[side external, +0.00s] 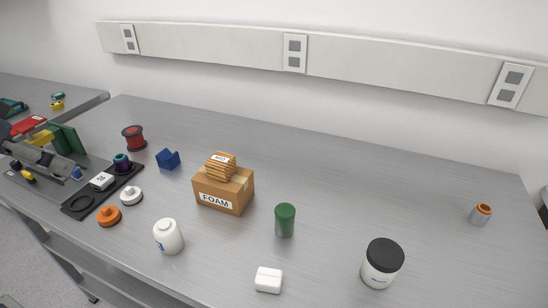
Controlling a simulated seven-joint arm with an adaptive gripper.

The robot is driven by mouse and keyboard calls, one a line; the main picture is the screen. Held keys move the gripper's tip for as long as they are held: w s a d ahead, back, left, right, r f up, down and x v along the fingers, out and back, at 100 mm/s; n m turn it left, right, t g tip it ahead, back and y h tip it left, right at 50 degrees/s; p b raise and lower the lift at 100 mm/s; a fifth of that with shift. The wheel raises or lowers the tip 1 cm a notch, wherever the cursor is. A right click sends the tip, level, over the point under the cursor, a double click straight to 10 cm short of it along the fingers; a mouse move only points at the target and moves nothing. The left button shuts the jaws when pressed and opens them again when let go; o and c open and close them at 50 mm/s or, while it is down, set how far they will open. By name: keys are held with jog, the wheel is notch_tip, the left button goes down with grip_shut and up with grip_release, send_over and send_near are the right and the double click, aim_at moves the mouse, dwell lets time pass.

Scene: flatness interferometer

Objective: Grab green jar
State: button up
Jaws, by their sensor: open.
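The green jar (285,220) is a small upright cylinder with a darker green lid. It stands on the grey workbench (330,180), right of the middle of the side external view. No gripper touches it and nothing covers it. I cannot make out my gripper in this view.
A cardboard box marked FOAM (223,192), with a slatted wooden piece (221,167) on top, stands left of the jar. Dark trays (75,208) and clutter fill the left. Bench behind the jar is clear.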

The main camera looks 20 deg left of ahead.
jog(key=w+d+r, duration=0.3)
jog(key=w+r, duration=0.1)
jog(key=w, duration=0.4)
jog(key=m+g+h, duration=0.2)
jog(key=m+g, duration=0.1)
jog(key=m, duration=0.3)
send_over(283, 211)
jog(key=s+a, duration=0.2)
jog(key=s, duration=0.3)
notch_tip(283, 211, down, 14)
jog(key=x, duration=1)
jog(key=shift+w+r, duration=0.1)
jog(key=shift+w, duration=0.25)
jog(key=shift+x, duration=3.1)
jog(key=shift+a, duration=0.15)
jog(key=shift+c, duration=0.4)
